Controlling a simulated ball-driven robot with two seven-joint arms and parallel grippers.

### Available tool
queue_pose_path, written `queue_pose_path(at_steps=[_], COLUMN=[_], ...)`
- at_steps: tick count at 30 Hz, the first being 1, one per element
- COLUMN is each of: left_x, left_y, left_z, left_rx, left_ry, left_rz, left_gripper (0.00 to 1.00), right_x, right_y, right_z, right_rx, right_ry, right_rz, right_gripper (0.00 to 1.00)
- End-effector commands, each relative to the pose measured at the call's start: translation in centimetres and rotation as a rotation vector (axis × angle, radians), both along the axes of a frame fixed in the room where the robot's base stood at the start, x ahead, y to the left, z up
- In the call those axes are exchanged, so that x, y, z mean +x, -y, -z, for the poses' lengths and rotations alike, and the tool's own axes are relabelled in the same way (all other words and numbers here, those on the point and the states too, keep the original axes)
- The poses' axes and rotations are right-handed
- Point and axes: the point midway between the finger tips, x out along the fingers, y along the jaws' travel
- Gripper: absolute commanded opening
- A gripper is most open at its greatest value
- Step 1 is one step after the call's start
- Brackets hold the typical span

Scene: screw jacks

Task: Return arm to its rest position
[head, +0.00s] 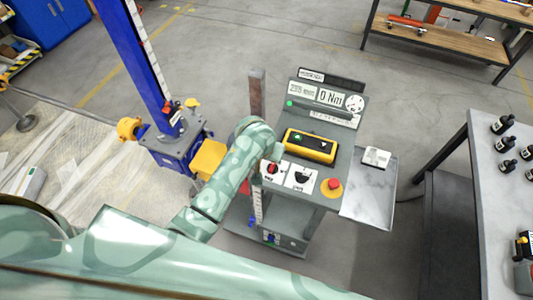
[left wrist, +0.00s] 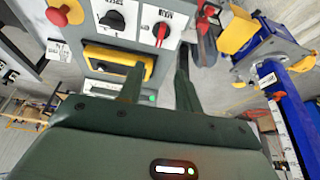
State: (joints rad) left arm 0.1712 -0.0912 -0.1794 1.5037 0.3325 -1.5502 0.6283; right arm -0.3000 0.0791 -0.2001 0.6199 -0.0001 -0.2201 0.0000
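My left arm, in mottled green covers, crosses the lower left of the head view and bends up to the left edge of the control console (head: 320,187). Its gripper is hidden or not distinguishable there. In the left wrist view the left gripper (left wrist: 158,72) has its two dark fingers apart, with nothing between them. Beyond the fingers are the console's red-marked knob (left wrist: 161,31), black knob (left wrist: 113,20) and yellow-framed box (left wrist: 110,58). I cannot tell whether the fingers touch the console. My right gripper is in neither view.
A blue screw jack column (head: 140,55) with yellow parts stands left of the console. A red stop button (head: 333,184) is on the console front; a metal side tray (head: 370,205) hangs at its right. A table (head: 508,185) with black bottles is at far right.

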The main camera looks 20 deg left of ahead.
Motion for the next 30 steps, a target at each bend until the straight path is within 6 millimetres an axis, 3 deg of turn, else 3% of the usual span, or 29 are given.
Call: queue_pose_path(at_steps=[10,14,17,21,23,26,30], left_x=[0.0,-0.7,-2.5,-7.0,-9.5,-14.1,-21.8], left_y=[0.0,-0.1,-0.4,-1.3,-1.8,-2.9,-4.7], left_z=[0.1,2.9,9.0,21.1,26.2,34.2,44.6], left_rx=[0.000,0.002,0.004,0.013,0.018,0.030,0.046], left_ry=[0.000,-0.015,-0.044,-0.095,-0.117,-0.151,-0.202], left_rz=[0.000,0.006,0.020,0.056,0.074,0.107,0.156], left_gripper=[0.35,0.35,0.35,0.35,0.35,0.35,0.35], right_x=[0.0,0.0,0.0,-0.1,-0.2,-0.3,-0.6], right_y=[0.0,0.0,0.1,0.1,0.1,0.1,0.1], right_z=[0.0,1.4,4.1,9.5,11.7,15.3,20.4], right_rx=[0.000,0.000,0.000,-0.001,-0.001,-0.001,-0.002], right_ry=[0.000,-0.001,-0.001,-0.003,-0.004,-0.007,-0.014], right_rz=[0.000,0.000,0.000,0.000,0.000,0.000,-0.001], right_gripper=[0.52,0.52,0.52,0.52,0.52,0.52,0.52])
